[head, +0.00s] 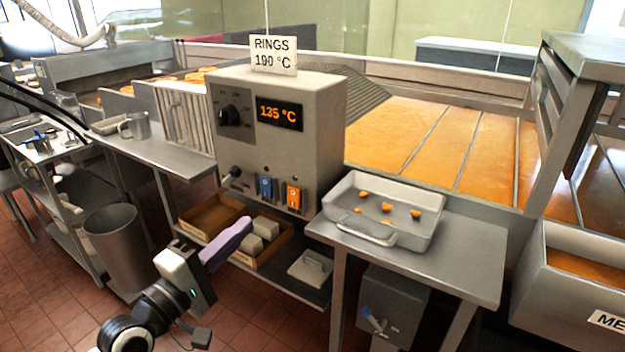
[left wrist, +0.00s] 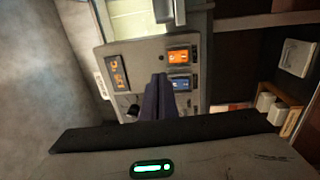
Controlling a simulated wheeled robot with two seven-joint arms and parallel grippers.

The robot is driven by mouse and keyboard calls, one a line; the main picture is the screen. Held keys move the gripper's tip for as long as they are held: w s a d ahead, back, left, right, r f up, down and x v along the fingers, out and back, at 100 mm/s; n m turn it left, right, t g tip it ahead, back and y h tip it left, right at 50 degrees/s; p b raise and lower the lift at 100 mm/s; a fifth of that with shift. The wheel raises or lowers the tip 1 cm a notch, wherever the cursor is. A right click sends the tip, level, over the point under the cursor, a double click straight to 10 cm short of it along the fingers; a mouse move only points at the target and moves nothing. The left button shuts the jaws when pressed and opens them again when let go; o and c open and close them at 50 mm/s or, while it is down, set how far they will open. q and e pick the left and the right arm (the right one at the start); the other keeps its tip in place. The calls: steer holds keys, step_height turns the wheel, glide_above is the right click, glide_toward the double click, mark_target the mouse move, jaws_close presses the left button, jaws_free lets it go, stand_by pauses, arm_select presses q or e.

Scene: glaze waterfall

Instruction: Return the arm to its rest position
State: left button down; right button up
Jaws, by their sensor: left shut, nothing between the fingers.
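My left gripper (head: 226,244) shows in the head view at the lower left of centre, in front of the fryer's control box (head: 277,140). Its purple fingers are shut together with nothing between them. In the left wrist view the closed fingers (left wrist: 159,98) point toward the control box, which looks turned on its side there. The fingers appear apart from the box. The display reads 135 °C (head: 279,113), and a sign above reads RINGS 190 °C (head: 273,54). My right gripper is in neither view.
A white tray (head: 340,213) with several orange pieces stands on a steel side table (head: 470,245). A grey bin (head: 117,250) stands at the left. Open tiled floor (head: 40,300) lies at the lower left.

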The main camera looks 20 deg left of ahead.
arm_select(q)
steer(key=shift+f, duration=0.1)
steer(key=s+d+f+m+g, duration=0.3)
steer(key=s+f+m, duration=0.3)
steer(key=f, duration=0.5)
steer(key=s+d+f+m+g+y, duration=0.1)
steer(key=s+d+f+m+g, duration=0.3)
steer(key=s+f, duration=0.4)
steer(key=s+d+f+m+g, duration=0.3)
steer(key=s+d+f+m, duration=0.3)
steer(key=f, duration=0.9)
steer(key=shift+s+d+f+m, duration=0.2)
steer(key=shift+s+f+m, duration=0.2)
steer(key=shift+m, duration=0.4)
steer(key=shift+r, duration=0.1)
